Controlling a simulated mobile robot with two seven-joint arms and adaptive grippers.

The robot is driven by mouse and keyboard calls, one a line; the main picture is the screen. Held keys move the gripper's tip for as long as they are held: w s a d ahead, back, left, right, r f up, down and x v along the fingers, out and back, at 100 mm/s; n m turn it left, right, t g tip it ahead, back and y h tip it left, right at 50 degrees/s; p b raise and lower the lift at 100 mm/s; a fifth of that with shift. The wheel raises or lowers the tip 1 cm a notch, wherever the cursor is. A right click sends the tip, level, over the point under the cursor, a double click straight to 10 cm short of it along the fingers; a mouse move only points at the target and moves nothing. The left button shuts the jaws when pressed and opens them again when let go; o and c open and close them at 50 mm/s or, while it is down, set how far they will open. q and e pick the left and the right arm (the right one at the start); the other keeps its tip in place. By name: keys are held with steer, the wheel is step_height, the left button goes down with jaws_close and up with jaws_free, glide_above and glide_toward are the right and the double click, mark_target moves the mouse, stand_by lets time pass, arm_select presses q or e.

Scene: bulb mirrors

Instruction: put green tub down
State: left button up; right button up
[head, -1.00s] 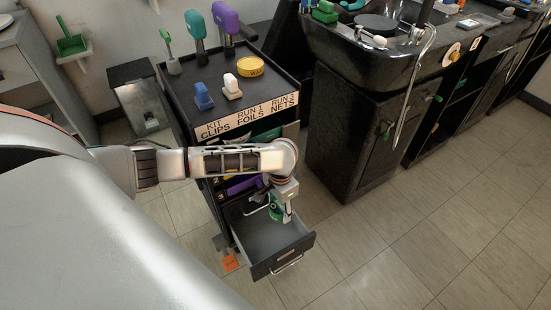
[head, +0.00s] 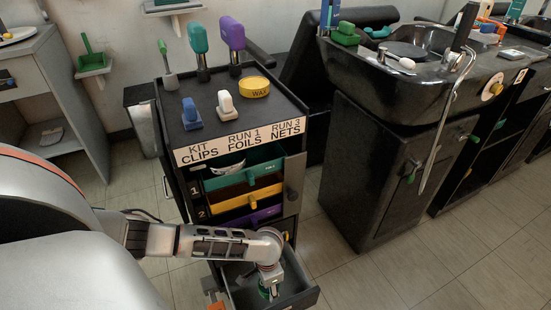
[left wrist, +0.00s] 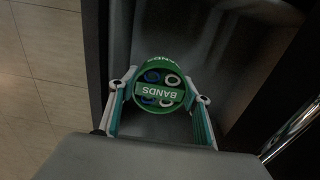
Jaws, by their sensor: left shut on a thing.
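The green tub (left wrist: 160,88) is round, with a "BANDS" label and small blue and white rings showing in it. My left gripper (left wrist: 158,97) is shut on it, one finger on each side. In the head view the left gripper (head: 270,280) points down into the open bottom drawer (head: 307,297) of the black trolley, and only a sliver of the green tub (head: 265,293) shows beneath it. In the left wrist view the grey drawer floor (left wrist: 205,40) lies under and around the tub. I cannot tell whether the tub touches the floor. My right gripper is not in view.
Above the drawer, the trolley has green, yellow and purple drawers (head: 245,198) and an open side door (head: 293,195). Its top (head: 262,115) holds clips, brushes and a yellow wax tin (head: 255,88). A black basin cabinet (head: 365,185) stands to the right. Tiled floor (head: 400,260) is clear in front.

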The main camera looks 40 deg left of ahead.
arm_select(q)
steer(key=shift+f, duration=0.5)
steer(key=shift+f+b, duration=0.3)
steer(key=shift+f, duration=0.1)
steer(key=f, duration=0.1)
steer(key=f+b, duration=0.1)
steer(key=shift+s+f, duration=0.25)
steer(key=shift+f, duration=0.15)
steer(key=shift+w+f+b, duration=0.3)
steer(key=shift+f+b, duration=0.05)
steer(key=shift+b, duration=0.05)
steer(key=shift+w+r, duration=0.1)
steer(key=shift+r, duration=0.1)
steer(key=shift+f, duration=0.2)
steer(key=o, duration=1.1)
steer(key=shift+o, duration=0.3)
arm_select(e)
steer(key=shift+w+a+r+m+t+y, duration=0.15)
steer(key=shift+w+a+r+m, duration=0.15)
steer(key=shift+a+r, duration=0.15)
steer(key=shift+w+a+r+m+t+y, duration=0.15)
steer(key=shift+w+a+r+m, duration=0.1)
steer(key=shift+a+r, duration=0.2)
